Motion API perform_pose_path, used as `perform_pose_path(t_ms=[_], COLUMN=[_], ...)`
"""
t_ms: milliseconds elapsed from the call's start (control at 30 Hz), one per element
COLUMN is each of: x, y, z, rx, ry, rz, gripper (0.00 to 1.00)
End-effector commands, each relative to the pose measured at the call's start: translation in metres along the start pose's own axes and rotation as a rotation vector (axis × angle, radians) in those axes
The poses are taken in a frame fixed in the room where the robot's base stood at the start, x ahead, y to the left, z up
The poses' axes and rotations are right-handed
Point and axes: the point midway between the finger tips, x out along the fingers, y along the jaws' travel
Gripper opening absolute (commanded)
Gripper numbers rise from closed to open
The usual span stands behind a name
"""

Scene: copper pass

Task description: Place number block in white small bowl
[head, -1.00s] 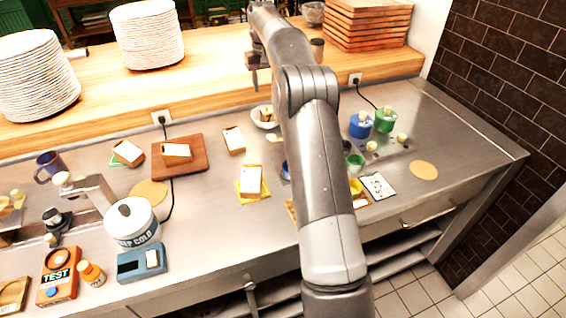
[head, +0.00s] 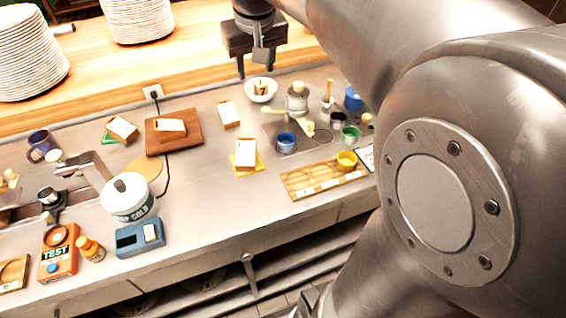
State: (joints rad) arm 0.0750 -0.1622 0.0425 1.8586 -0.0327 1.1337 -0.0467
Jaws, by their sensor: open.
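The white small bowl (head: 273,95) stands near the back edge of the steel counter in the head view. A small wooden-coloured block (head: 261,88) with dark marks lies inside it. The marks are too small to read as a number. My gripper (head: 257,66) is above and slightly behind the bowl, pointing down. Its fingers are apart, nothing shows between them, and they do not appear to touch the bowl or block.
Cream-topped blocks lie at a brown board (head: 190,141), a yellow pad (head: 240,169) and on bare counter. A blue cup (head: 286,145), wooden tray (head: 300,184) and white pot (head: 130,204) stand around. Plate stacks (head: 28,55) are behind. My arm hides the right side.

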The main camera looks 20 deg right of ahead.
Motion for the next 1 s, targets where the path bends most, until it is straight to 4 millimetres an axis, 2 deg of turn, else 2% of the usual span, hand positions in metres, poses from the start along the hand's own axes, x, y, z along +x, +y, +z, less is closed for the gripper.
perform_pose_path(t_ms=[33, 233, 400, 500, 600, 700, 1000], x=[-0.005, -0.006, 0.005, 0.014, 0.022, 0.027, 0.029], y=[-0.003, -0.014, -0.02, -0.023, -0.025, -0.027, -0.027], z=[0.02, 0.093, 0.153, 0.181, 0.2, 0.211, 0.214], rx=[0.001, 0.013, 0.023, 0.028, 0.032, 0.035, 0.035], ry=[0.018, 0.08, 0.131, 0.154, 0.17, 0.181, 0.182], rz=[-0.001, -0.012, -0.025, -0.032, -0.038, -0.042, -0.043], gripper=[0.45, 0.45, 0.45, 0.45, 0.45, 0.45, 0.45])
